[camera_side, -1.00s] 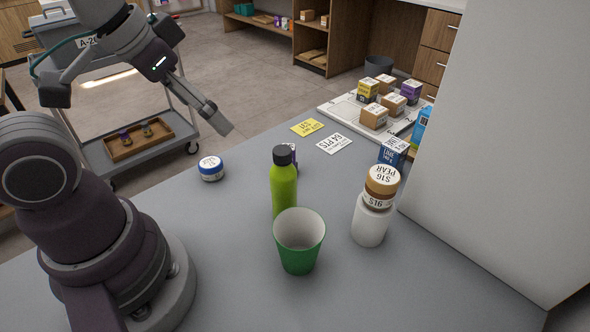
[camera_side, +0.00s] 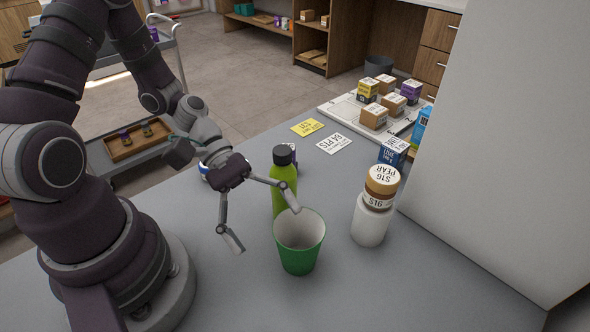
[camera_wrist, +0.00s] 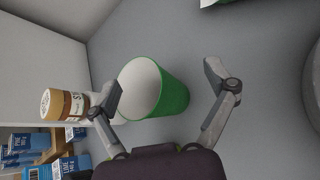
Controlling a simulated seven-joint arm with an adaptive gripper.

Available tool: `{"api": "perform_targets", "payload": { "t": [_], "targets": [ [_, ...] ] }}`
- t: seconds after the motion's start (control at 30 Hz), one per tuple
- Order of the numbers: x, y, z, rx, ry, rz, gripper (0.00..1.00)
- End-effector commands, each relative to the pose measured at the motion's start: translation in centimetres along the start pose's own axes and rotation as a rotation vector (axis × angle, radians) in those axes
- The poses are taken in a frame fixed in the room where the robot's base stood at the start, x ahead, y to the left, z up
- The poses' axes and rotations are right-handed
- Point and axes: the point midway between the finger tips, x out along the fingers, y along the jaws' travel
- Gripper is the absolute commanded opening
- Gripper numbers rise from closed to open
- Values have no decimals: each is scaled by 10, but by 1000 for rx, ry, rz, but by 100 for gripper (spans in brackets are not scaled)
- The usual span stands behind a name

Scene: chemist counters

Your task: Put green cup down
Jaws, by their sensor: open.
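The green cup (camera_side: 299,257) with a white inside stands upright on the grey counter in the side view. My gripper (camera_side: 265,224) is open and empty, just left of the cup, with one finger near the cup's rim and the other lower and to the left. In the wrist view the cup (camera_wrist: 172,93) lies ahead between the two spread fingers of my gripper (camera_wrist: 163,88), nearer the left finger. I cannot tell whether that finger touches it.
A lime-green bottle (camera_side: 284,176) stands right behind the cup. A brown-capped jar (camera_side: 381,187) sits on a white cylinder (camera_side: 370,222) to the right. Small boxes sit on a white tray (camera_side: 345,108) farther back. A tall grey panel (camera_side: 500,150) bounds the right. The front counter is clear.

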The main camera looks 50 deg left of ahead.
Motion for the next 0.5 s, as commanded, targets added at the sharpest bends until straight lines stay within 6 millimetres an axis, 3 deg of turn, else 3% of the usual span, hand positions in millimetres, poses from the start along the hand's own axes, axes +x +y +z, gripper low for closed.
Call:
{"api": "perform_targets", "payload": {
  "t": [0.1,0.2,0.33,0.5],
  "targets": [
    [9,18,6,-288,-213,243,84],
    [7,33,7,-455,-344,396,84],
    [4,42,6,-552,-426,486,84],
    [14,35,-10,-567,-439,499,84]
  ]
}}
